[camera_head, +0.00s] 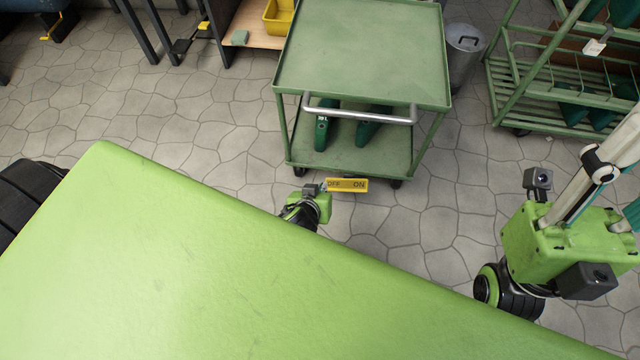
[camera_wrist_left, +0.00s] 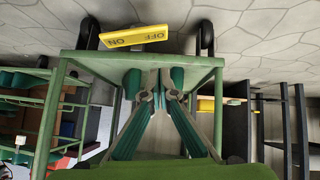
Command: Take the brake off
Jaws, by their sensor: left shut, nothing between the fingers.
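The brake pedal is a yellow bar (camera_head: 347,185) marked OFF on the left and ON on the right, low at the near edge of the green trolley (camera_head: 365,60). In the left wrist view the pedal (camera_wrist_left: 133,38) appears upside down, above the lower shelf and slightly tilted. My left gripper (camera_head: 322,189) is shut and empty, close to the pedal's OFF end; I cannot tell whether it touches. Its closed fingers (camera_wrist_left: 158,92) fill the middle of the wrist view. My right gripper (camera_head: 608,172) is at the far right, its fingertips cut off by the frame.
A silver handle (camera_head: 360,115) spans the trolley's near side, with dark green shoe forms (camera_head: 322,130) on the shelf below. My light green body top fills the foreground. A grey bin (camera_head: 466,50) and a green rack (camera_head: 520,85) stand to the right.

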